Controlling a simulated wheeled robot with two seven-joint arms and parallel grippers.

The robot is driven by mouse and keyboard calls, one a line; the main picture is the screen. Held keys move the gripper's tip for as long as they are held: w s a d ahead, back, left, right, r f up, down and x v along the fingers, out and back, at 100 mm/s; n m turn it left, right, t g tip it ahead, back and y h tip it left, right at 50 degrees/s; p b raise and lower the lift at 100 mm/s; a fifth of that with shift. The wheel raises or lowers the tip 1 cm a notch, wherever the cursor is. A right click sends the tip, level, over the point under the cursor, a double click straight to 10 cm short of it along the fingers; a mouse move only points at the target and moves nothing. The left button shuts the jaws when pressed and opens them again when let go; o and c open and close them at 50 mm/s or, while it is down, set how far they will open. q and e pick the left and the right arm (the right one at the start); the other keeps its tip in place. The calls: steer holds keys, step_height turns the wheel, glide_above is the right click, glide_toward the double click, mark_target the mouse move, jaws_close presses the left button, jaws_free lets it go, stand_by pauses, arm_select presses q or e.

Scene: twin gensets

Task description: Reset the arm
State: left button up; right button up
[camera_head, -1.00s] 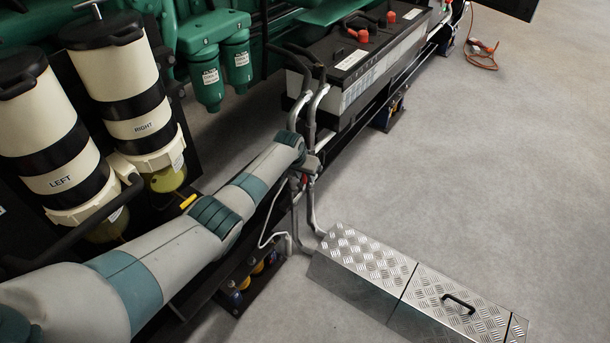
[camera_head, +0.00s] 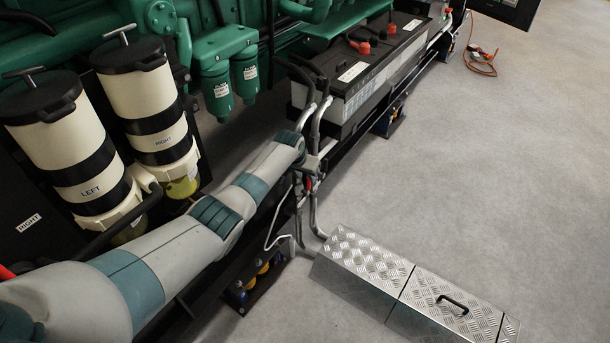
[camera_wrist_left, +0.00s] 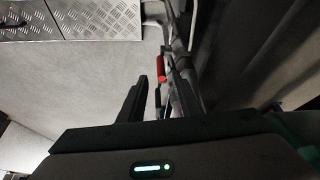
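My left arm reaches from the lower left of the head view to the hoses beside the battery box. Its wrist end hides most of the left gripper there. In the left wrist view the left gripper (camera_wrist_left: 160,80) has its two dark fingers apart, with nothing seen between the tips. A small red part (camera_wrist_left: 161,68) shows just beyond the fingertips, among grey pipes (camera_wrist_left: 178,38); I cannot tell its distance. My right arm and right gripper are not in view.
Two cream filter canisters labelled LEFT (camera_head: 56,140) and RIGHT (camera_head: 140,80) stand left of the arm. A battery box (camera_head: 365,70) sits behind the hoses (camera_head: 315,130). A tread-plate cover (camera_head: 365,262) lies on the floor. The right-hand floor (camera_head: 500,170) is mostly clear.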

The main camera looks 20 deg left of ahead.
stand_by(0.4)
